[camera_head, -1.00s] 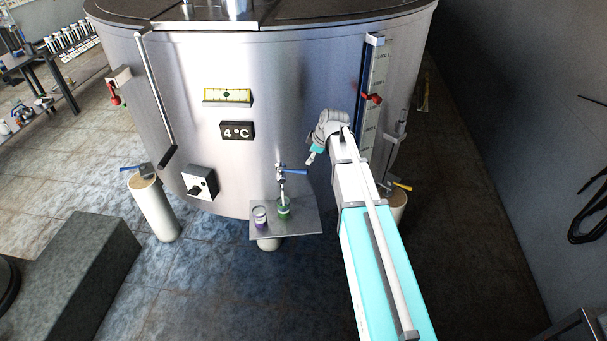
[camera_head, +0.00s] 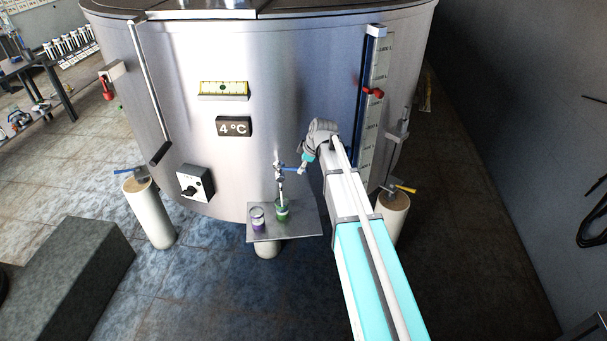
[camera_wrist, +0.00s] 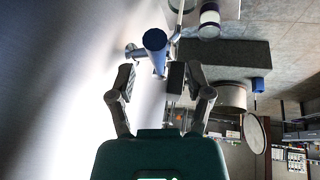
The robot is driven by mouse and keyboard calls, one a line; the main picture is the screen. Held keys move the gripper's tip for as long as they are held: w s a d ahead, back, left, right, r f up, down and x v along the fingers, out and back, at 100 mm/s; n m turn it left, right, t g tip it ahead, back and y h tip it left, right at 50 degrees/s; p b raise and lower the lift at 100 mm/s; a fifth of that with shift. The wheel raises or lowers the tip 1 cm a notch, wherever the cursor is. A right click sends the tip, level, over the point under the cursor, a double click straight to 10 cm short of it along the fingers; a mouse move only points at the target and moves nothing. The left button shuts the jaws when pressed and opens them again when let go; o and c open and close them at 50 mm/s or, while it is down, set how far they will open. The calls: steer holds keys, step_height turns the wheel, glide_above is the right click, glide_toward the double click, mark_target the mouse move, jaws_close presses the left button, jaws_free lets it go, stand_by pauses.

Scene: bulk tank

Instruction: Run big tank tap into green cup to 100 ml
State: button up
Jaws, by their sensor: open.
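The big tank (camera_head: 300,70) carries a small metal tap (camera_head: 279,174) low on its front, with a blue handle (camera_head: 290,169) pointing right. The green cup (camera_head: 282,211) stands upright on the metal shelf (camera_head: 302,222), under the tap's spout; its level cannot be read. My gripper (camera_head: 303,166) is at the handle's right end. In the wrist view my gripper (camera_wrist: 158,78) is open, and the blue handle (camera_wrist: 155,40) is seen end-on, in line with the gap between the fingers. I cannot tell whether they touch.
A purple cup (camera_head: 258,218) stands left of the green one on the shelf. A black-knobbed control box (camera_head: 195,184) is on the tank to the left. A sight gauge (camera_head: 374,95) with a red marker is on the right. A dark grey block (camera_head: 72,260) stands at lower left.

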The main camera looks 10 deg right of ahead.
mark_target(297, 169)
steer(key=shift+b+x, duration=1.3)
steer(key=shift+x, duration=0.5)
jaws_close()
